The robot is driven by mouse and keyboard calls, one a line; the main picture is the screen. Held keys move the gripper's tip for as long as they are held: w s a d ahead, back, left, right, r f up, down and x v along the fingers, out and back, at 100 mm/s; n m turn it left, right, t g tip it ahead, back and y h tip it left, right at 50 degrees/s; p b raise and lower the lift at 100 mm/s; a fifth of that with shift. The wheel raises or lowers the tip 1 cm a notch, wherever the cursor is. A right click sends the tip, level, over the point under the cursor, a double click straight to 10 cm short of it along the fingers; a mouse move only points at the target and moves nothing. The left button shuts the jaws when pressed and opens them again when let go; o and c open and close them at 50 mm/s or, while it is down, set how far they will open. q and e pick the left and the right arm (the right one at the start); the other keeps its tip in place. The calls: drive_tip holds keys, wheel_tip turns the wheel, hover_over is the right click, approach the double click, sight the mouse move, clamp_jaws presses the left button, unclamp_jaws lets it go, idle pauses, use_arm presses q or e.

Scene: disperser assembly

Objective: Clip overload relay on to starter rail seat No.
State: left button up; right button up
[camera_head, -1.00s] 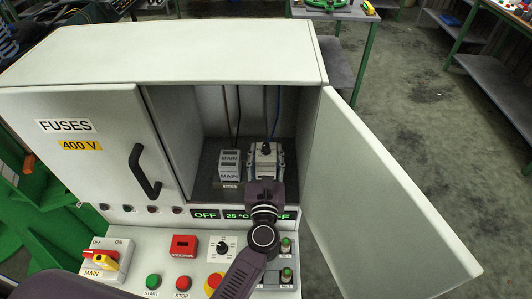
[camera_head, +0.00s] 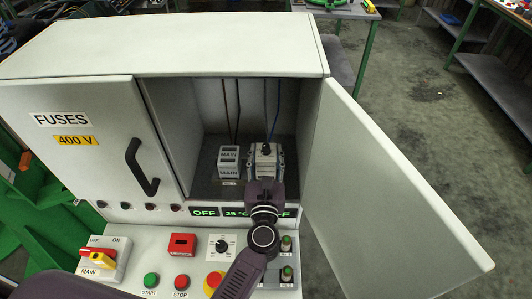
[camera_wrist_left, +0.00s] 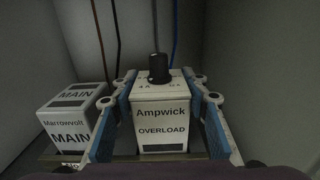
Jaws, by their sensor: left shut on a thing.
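The overload relay (camera_wrist_left: 161,120) is a pale box marked "Ampwick OVERLOAD" with a black knob on top. My left gripper (camera_wrist_left: 161,108) is shut on it, with blue-padded fingers on its two sides. In the head view the relay (camera_head: 265,153) and my left gripper (camera_head: 265,161) are inside the open right cabinet bay. The rail (camera_wrist_left: 68,157) shows as a narrow strip low in the wrist view. The relay hides the seat behind and below it, so I cannot tell whether it touches the rail. My right gripper is not in view.
A "Marrowvolt MAIN" block (camera_wrist_left: 72,115) stands close to the left of the gripper; it also shows in the head view (camera_head: 229,162). Wires (camera_head: 236,110) hang behind. The open door (camera_head: 395,190) bounds the right side. Switches and buttons (camera_head: 181,281) lie on the panel below.

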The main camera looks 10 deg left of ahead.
use_arm(q)
drive_tip(key=shift+f+b, duration=0.4)
drive_tip(key=o, duration=1.4)
drive_tip(key=shift+o, duration=0.8)
drive_tip(key=shift+s+f, duration=0.1)
drive_tip(key=s+d, duration=0.2)
drive_tip(key=s, duration=0.9)
drive_tip(key=shift+s+d, duration=0.2)
drive_tip(key=shift+s, duration=0.1)
